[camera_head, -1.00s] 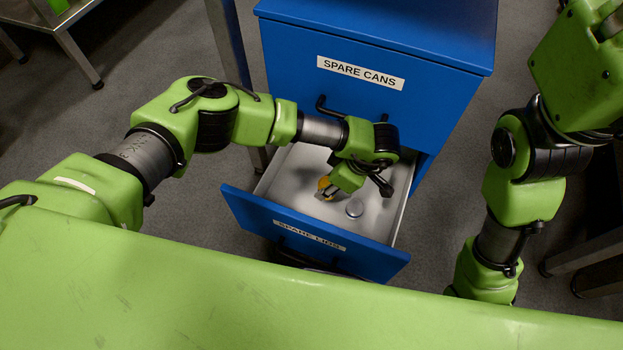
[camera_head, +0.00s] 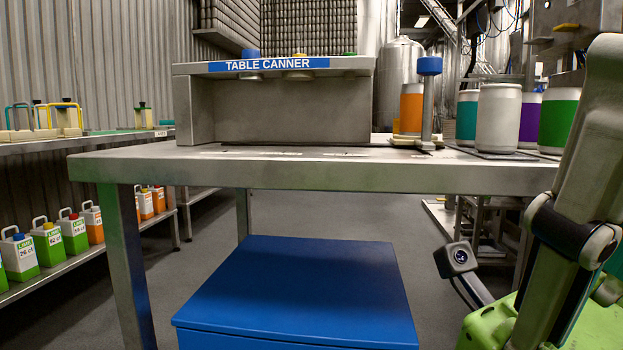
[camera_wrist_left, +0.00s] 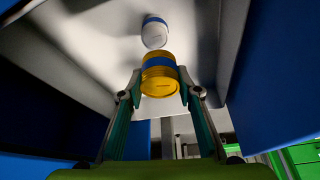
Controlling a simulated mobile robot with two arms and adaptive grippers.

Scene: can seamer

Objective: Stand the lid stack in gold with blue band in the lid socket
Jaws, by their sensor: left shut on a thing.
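In the left wrist view, the gold lid stack with the blue band (camera_wrist_left: 159,77) is between the fingertips of my left gripper (camera_wrist_left: 160,88), which is shut on it. The head view does not show this gripper or stack. I cannot tell which part is the lid socket.
A white lid stack with a blue band (camera_wrist_left: 154,32) is in the drawer (camera_wrist_left: 95,85), beyond the gold one. A blue cabinet (camera_head: 300,290) stands under the table (camera_head: 300,175). A blue-topped post (camera_head: 428,66) and several cans stand at the table's right.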

